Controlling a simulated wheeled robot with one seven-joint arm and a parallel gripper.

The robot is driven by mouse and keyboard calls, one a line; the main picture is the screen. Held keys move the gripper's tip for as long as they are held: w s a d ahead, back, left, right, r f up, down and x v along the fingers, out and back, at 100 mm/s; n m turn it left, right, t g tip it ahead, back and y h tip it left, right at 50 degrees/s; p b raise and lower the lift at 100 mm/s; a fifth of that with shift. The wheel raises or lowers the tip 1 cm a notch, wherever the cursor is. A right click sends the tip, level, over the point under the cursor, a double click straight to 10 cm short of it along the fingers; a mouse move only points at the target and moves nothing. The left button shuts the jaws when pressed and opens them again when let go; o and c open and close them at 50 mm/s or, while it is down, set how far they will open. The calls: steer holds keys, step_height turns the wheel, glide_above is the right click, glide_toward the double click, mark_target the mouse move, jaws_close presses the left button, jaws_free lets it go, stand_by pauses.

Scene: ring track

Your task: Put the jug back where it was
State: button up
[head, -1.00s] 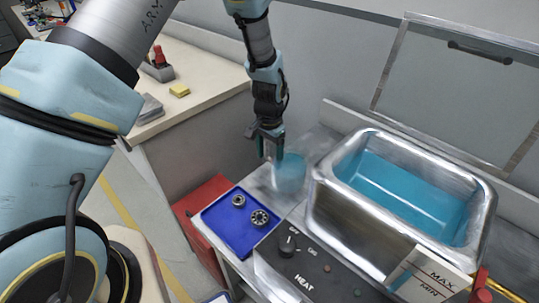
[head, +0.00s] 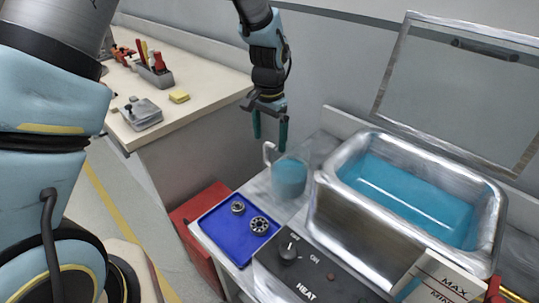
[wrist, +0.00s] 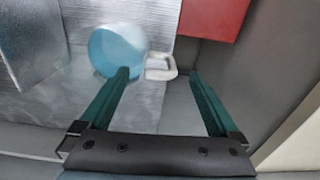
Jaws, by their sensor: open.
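The jug (head: 289,178) is clear with blue liquid in it and a pale handle (head: 268,153) on its left side. It stands upright on the metal top, left of the steel bath (head: 325,205). In the wrist view the jug (wrist: 112,50) shows from above, with its handle (wrist: 160,66) between the finger lines. My gripper (head: 270,145) is open and empty, above and a little left of the handle, apart from it. In the wrist view the left finger overlaps the jug's edge in the picture.
A blue tray (head: 222,243) with two bearings lies in front of the jug. The control panel (head: 310,268) is right of the tray. A bench (head: 190,100) with tools stands at the left, a red cabinet (head: 200,204) below. The bath's lid (head: 455,90) is raised.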

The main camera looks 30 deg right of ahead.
steer(key=shift+r, duration=1.65)
steer(key=w+a+r+n, duration=0.1)
steer(key=w+a+n, duration=0.15)
steer(key=a, duration=0.35)
steer(key=w+a+r+n, duration=0.1)
steer(key=w+a+r, duration=0.15)
steer(key=a, duration=0.35)
steer(key=s+a+r+n, duration=0.1)
steer(key=a+n, duration=0.4)
steer(key=a, duration=0.8)
steer(key=s+a+r+n+t, duration=0.1)
steer(key=a+n, duration=0.4)
steer(key=a, duration=0.9)
steer(key=shift+s+r+t, duration=0.3)
steer(key=shift+s+r, duration=0.1)
steer(key=shift+s, duration=0.05)
